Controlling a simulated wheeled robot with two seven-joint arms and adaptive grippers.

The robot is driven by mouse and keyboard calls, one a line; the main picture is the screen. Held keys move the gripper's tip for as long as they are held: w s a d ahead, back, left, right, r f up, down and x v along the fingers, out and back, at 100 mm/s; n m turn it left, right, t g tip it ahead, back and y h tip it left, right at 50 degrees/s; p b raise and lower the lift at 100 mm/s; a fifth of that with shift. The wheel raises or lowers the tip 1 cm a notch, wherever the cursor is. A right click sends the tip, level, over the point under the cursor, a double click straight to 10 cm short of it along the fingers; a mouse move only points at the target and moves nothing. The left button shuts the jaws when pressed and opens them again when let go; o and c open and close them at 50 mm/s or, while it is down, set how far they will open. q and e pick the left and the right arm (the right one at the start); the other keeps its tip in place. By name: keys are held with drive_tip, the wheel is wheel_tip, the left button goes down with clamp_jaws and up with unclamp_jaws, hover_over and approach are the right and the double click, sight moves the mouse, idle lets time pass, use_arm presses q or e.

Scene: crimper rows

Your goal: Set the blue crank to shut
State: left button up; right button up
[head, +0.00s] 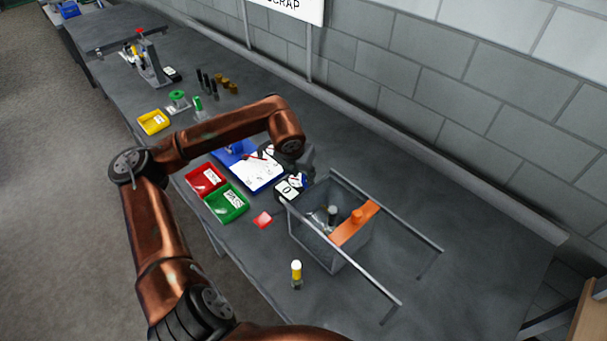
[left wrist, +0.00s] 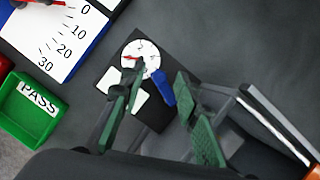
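The blue crank (left wrist: 160,88) shows in the left wrist view as a short blue handle on a black plate (left wrist: 154,117). Beside it is a round white dial (left wrist: 140,59) with a red mark; a white label (left wrist: 122,88) is partly hidden by a finger. My left gripper (left wrist: 160,98) is open, its two green-padded fingers on either side of the blue handle with a gap around it. I cannot tell its height above the plate. In the head view the black-and-white unit (head: 288,190) sits under my left gripper, which is dark and partly hidden by my arm. My right gripper is not in view.
A grey open bin with metal rails (head: 330,258) and an orange bar stands right of the unit. Red (head: 205,180) and green (head: 226,203) trays and a blue-edged scale board (head: 258,172) lie left.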

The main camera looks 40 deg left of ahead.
use_arm(q)
drive_tip(key=shift+w+f, duration=0.1)
drive_tip(key=shift+f, duration=0.2)
drive_tip(key=shift+c, duration=0.6)
clamp_jaws()
